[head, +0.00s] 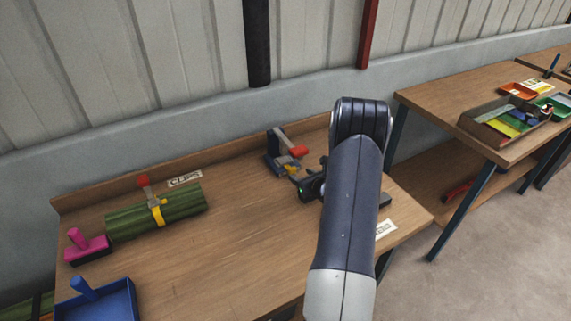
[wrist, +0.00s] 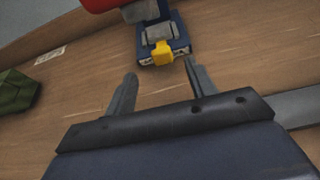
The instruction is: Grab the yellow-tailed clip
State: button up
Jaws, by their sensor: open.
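The yellow tail of the clip (wrist: 162,54) shows in the wrist view at the front of a dark blue holder (wrist: 178,44), with grey parts behind it. In the head view the yellow tail (head: 291,169) is small, beside the dark blue holder (head: 273,160) with its red part on top. My gripper (wrist: 160,73) is open and empty. Its two fingers point towards the holder, one on each side of the yellow tail's line, with the tail just beyond the tips. In the head view my arm hides part of the gripper (head: 303,178).
A green bundle (head: 183,204) with a yellow strap, a pink-handled block (head: 87,245) and a blue tray (head: 98,303) stand on the left of the wooden bench (head: 235,235). A label reads "CLIPS" (head: 185,179). The bench's middle is clear. A low wall runs behind.

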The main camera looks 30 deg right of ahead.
aim_at(294, 169)
jog(key=shift+p+x, duration=1.15)
jog(key=shift+x, duration=1.75)
jog(key=shift+d, duration=0.1)
jog(key=shift+c, duration=0.2)
jog(key=c, duration=1.1)
jog(key=shift+r, duration=0.25)
grip_shut()
